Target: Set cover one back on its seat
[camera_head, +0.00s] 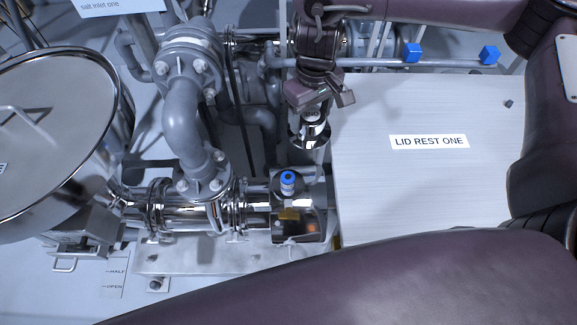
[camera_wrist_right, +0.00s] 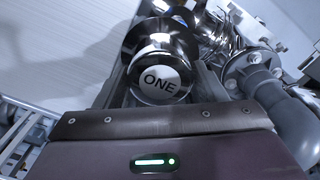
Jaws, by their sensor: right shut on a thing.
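Cover one (camera_head: 311,138) is a shiny metal piece with a round white top label. In the right wrist view, cover one (camera_wrist_right: 150,45) has a knob marked ONE between the fingers. My right gripper (camera_head: 313,112) points down and is shut on it. My left gripper is not in view.
The flat plate labelled LID REST ONE (camera_head: 430,205) is bare. A blue-capped fitting (camera_head: 288,183) stands on the chrome piping nearer the front. A grey bent pipe (camera_head: 183,120) and a large round vessel (camera_head: 60,130) stand left. A rail with blue blocks (camera_head: 412,53) runs behind the plate.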

